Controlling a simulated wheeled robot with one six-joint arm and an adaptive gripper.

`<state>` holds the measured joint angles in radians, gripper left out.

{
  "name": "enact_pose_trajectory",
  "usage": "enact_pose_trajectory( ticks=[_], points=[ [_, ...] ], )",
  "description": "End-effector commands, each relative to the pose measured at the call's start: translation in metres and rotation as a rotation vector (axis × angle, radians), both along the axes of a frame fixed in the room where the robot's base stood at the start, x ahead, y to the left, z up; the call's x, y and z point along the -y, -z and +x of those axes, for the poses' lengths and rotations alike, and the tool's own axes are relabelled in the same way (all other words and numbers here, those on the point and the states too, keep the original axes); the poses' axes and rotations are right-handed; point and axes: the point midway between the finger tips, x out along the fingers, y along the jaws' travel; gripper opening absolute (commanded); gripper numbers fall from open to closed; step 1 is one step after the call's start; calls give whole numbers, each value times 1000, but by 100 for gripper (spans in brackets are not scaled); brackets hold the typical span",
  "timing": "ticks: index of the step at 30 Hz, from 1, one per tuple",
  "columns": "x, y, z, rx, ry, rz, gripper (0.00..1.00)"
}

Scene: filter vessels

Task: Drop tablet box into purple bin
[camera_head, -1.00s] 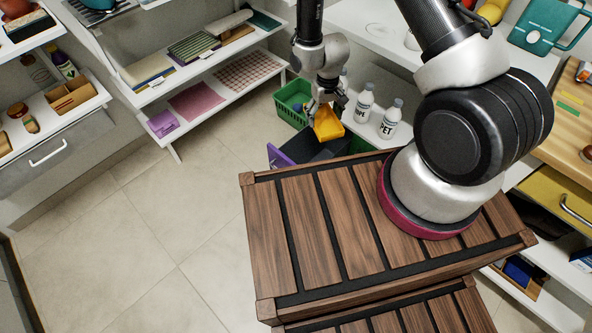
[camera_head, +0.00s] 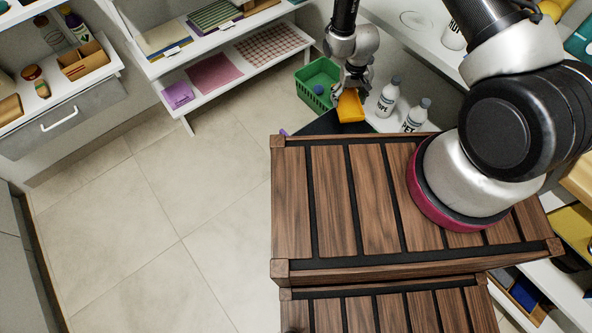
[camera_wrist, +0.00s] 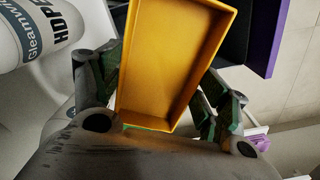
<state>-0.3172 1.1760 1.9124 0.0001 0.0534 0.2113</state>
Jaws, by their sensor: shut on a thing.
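The tablet box appears as an open yellow-orange box (camera_head: 350,106), held by my gripper (camera_head: 352,88) near the shelf with bottles. In the wrist view the box (camera_wrist: 170,60) sits between both fingers (camera_wrist: 163,78), its hollow side facing the camera. The purple bin shows in the wrist view as a purple wall (camera_wrist: 266,38) with a dark inside, to the right of and beyond the box.
A green basket (camera_head: 318,84) stands just left of the gripper. White bottles (camera_head: 387,98) stand close on its right; a bottle (camera_wrist: 40,30) is also near in the wrist view. Open tiled floor (camera_head: 160,200) lies to the left.

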Motion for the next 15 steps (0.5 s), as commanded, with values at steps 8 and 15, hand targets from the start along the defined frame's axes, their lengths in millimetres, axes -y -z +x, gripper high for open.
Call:
enact_pose_trajectory(
  ticks=[8, 15],
  points=[
    [0, 29, 0, 0, 0, 0, 52],
    [0, 35, 0, 1, 0, 0, 52]
  ],
)
